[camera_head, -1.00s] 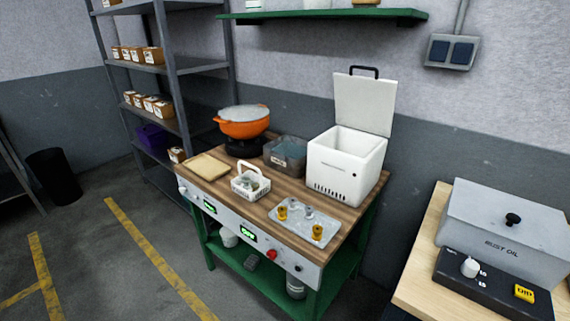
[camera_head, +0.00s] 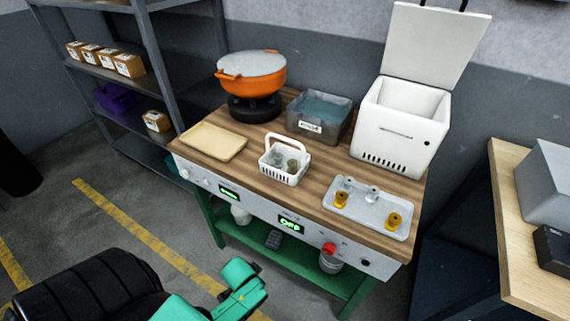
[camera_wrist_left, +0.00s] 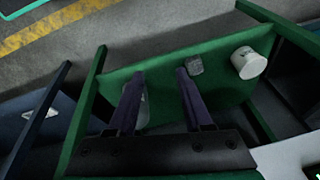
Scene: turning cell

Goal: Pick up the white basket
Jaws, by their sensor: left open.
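The white basket (camera_head: 279,174) stands upright on the wooden top of the workbench, near its front edge, with its handle arched up. A few small greyish parts lie inside it. My left gripper (camera_wrist_left: 160,72) is open and empty in the left wrist view, its two dark fingers apart over the green lower shelf. The basket is not in that view. In the head view, only my left arm's black and teal links show at the lower left, in front of and below the basket; the fingers cannot be made out. My right gripper is not in view.
Around the basket are a tan board (camera_head: 214,141), an orange pot (camera_head: 250,83), a grey bin (camera_head: 319,118), a metal tray (camera_head: 371,209) with small parts and an open white box (camera_head: 400,125). The bench's control panel (camera_head: 250,204) runs below. A white container (camera_wrist_left: 249,63) stands on the lower shelf.

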